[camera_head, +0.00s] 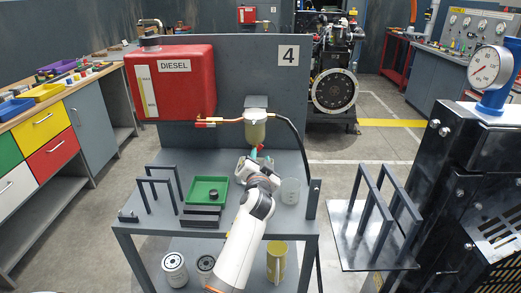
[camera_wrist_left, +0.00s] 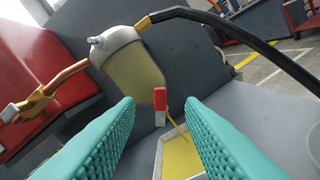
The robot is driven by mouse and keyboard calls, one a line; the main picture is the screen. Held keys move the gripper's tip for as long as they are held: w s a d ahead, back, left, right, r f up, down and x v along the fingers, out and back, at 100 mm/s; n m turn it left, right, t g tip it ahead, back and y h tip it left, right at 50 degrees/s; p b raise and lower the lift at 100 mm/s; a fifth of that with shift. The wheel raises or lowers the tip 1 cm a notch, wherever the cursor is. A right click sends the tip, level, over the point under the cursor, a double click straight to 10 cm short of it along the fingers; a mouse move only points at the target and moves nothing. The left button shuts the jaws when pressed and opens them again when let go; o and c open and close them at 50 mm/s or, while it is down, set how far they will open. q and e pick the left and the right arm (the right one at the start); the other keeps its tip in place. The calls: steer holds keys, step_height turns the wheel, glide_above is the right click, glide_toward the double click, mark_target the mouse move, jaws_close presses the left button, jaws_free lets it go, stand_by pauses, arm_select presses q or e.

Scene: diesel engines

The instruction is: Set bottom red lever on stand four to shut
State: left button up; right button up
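The panel marked 4 (camera_head: 288,55) carries a red DIESEL tank (camera_head: 181,90) and a filter with a yellowish bowl (camera_head: 255,132), which also shows in the left wrist view (camera_wrist_left: 132,68). The bottom red lever (camera_wrist_left: 160,98) hangs under the bowl in the left wrist view. A thin yellow stream (camera_wrist_left: 178,126) runs below it into a container of yellow liquid (camera_wrist_left: 182,160). My left gripper (camera_head: 259,153) is just below the bowl. Its teal fingers (camera_wrist_left: 161,115) are open, with the lever between them in the picture; no contact shows. My right gripper is not in view.
Another red lever (camera_head: 205,123) sits on the copper pipe by the tank. A black hose (camera_head: 296,142) curves down on the right. The stand's top holds a green tray (camera_head: 197,181), black brackets (camera_head: 157,182) and a clear beaker (camera_head: 290,191). A gauge machine (camera_head: 490,75) stands right.

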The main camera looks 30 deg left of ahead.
mark_target(261, 147)
arm_select(q)
steer(key=shift+x, duration=2.55)
steer(key=shift+s, duration=0.1)
jaws_close()
